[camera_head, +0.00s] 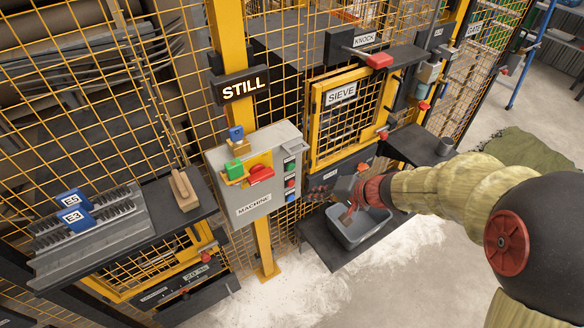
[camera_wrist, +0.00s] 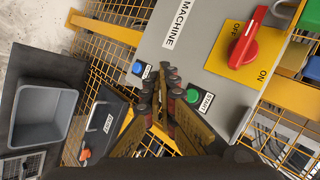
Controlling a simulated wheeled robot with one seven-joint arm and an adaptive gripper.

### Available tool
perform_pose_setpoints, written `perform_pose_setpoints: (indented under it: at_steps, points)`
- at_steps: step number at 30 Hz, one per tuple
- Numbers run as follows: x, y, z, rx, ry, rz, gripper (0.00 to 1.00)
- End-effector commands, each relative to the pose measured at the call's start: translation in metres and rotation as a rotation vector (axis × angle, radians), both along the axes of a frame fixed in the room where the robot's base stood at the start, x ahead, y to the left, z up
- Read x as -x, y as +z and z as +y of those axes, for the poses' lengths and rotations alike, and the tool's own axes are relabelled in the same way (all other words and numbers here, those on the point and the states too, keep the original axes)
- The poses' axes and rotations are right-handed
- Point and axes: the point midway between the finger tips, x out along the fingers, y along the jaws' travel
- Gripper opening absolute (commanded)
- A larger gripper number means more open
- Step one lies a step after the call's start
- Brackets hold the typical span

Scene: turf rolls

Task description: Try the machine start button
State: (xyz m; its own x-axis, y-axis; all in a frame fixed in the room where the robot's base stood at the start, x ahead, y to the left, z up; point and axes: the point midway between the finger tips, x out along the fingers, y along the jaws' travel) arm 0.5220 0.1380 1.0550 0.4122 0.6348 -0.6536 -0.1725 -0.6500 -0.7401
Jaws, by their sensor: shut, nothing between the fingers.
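The grey machine box (camera_head: 255,190) is mounted on the yellow post, with a MACHINE label on its front. In the wrist view, its face (camera_wrist: 195,40) carries a green button (camera_wrist: 193,95) beside a START label, and a blue button (camera_wrist: 137,68). A red rotary switch (camera_wrist: 243,48) sits on a yellow OFF/ON plate. My gripper (camera_wrist: 165,82) is shut and empty, its fingertips between the blue and green buttons in the picture, closer to the green one. I cannot tell whether they touch the box. In the head view, my gripper (camera_head: 322,190) is just right of the box.
A grey bin (camera_head: 358,228) stands on a dark shelf below my gripper. The SIEVE door (camera_head: 345,115) and yellow mesh fence are behind. A black shelf with a wooden block (camera_head: 184,188) and blue E5 and E3 tags (camera_head: 76,212) is at left. White powder lies on the floor.

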Motion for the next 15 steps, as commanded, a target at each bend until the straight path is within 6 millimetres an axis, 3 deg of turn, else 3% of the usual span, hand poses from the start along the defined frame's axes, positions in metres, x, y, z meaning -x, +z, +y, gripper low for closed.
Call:
perform_pose_setpoints:
  at_steps: [15]
  points:
    - [-0.051,0.001,0.035,0.001,0.001,-0.001,0.00]
